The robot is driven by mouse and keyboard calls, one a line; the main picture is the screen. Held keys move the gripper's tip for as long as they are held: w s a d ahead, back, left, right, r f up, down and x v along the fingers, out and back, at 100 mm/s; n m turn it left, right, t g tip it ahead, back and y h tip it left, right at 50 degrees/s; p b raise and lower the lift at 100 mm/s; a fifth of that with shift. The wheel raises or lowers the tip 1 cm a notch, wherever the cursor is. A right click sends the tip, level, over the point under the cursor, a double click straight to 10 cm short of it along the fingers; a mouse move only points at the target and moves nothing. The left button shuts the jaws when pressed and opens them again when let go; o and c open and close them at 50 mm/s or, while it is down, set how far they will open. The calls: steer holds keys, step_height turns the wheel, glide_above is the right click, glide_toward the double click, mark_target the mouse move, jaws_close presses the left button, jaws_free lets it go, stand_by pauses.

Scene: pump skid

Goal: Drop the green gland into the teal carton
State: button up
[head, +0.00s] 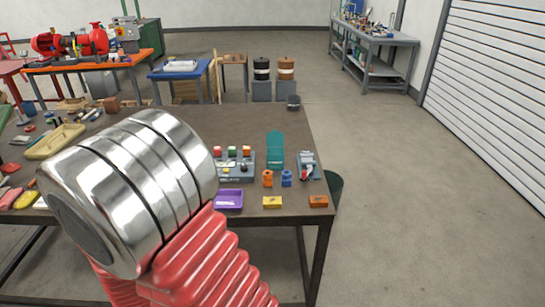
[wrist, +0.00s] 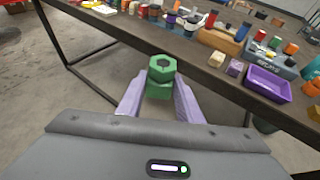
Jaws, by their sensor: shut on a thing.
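The green gland (wrist: 161,74) is held between the two pale purple fingers of my gripper (wrist: 160,92) in the wrist view. It has a hexagonal top with a dark hole. It is off to the side of the dark table's edge, with floor showing behind it. The teal carton (head: 276,157) stands on the table in the head view, right of centre, with a tall teal panel at its back. Its inside is hard to make out. My gripper and the gland are hidden in the head view, where my chrome and red arm fills the lower left.
On the table (head: 295,128), a grey block with coloured pieces (head: 236,165) stands left of the carton. Orange (head: 267,179) and blue (head: 286,178) glands stand in front of it. A purple tray (head: 229,199), yellow box (head: 272,202) and orange box (head: 318,202) line the front edge.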

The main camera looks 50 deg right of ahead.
steer(key=shift+a, duration=0.1)
steer(key=w+d+r+m+g+h, duration=0.15)
steer(key=w+d, duration=0.25)
steer(key=d, duration=0.7)
steer(key=w+d+r+m+g+h, duration=0.15)
steer(key=w+d, duration=0.25)
steer(key=d, duration=0.7)
steer(key=w+d+r+m+h, duration=0.15)
steer(key=w+d, duration=0.25)
steer(key=d, duration=0.7)
steer(key=s+d+r+m+g, duration=0.1)
steer(key=s+d+r, duration=0.1)
steer(key=d, duration=0.9)
steer(key=s+d+r+m+h, duration=0.1)
steer(key=s+d+r, duration=0.2)
steer(key=d, duration=0.8)
steer(key=s+d+r+m+g+h, duration=0.1)
steer(key=s+d, duration=0.3)
steer(key=d, duration=0.7)
steer(key=shift+d+r+g, duration=0.3)
steer(key=shift+r, duration=0.45)
steer(key=shift+f+h, duration=0.1)
steer(key=shift+h, duration=0.15)
steer(key=shift+f, duration=2.95)
